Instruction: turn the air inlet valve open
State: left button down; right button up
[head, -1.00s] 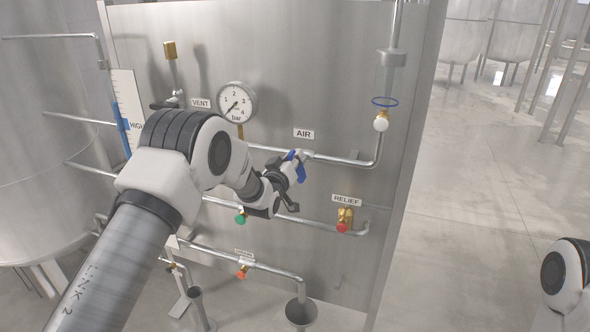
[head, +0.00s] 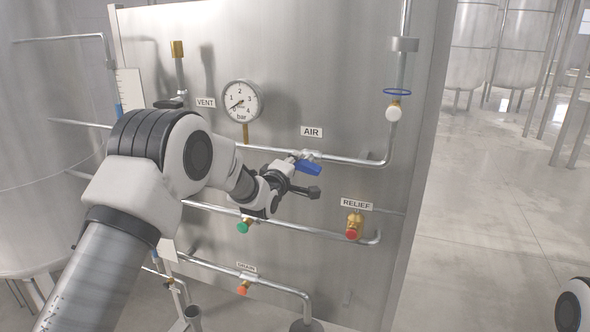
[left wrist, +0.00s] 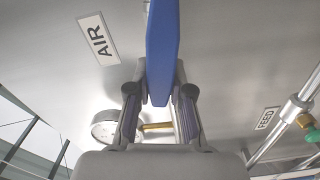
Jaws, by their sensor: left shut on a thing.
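The air inlet valve sits on the horizontal pipe under the AIR label (head: 311,132). My left gripper (head: 306,180) is at the handle, just below the pipe. In the left wrist view the blue handle (left wrist: 161,45) stands between the two fingers of my left gripper (left wrist: 160,98), which are shut on it. The valve body is partly hidden behind the gripper. My right gripper is out of view.
A pressure gauge (head: 242,101) is left of the valve. The relief valve (head: 354,226) is below right, and a green-knobbed valve (head: 244,227) is below left. The drain valve (head: 243,289) is lower. Open floor (head: 490,210) lies right.

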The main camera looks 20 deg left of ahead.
pick_arm(q)
jog(key=shift+f+n+b, duration=0.65)
jog(key=shift+n, duration=0.45)
jog(key=c, duration=1)
grip_release()
jog(key=shift+s, duration=0.1)
jog(key=shift+c, duration=0.2)
jog(key=shift+r, duration=0.2)
jog(key=shift+s, duration=0.25)
jog(key=s, duration=1.1)
jog(key=shift+s+a, duration=0.2)
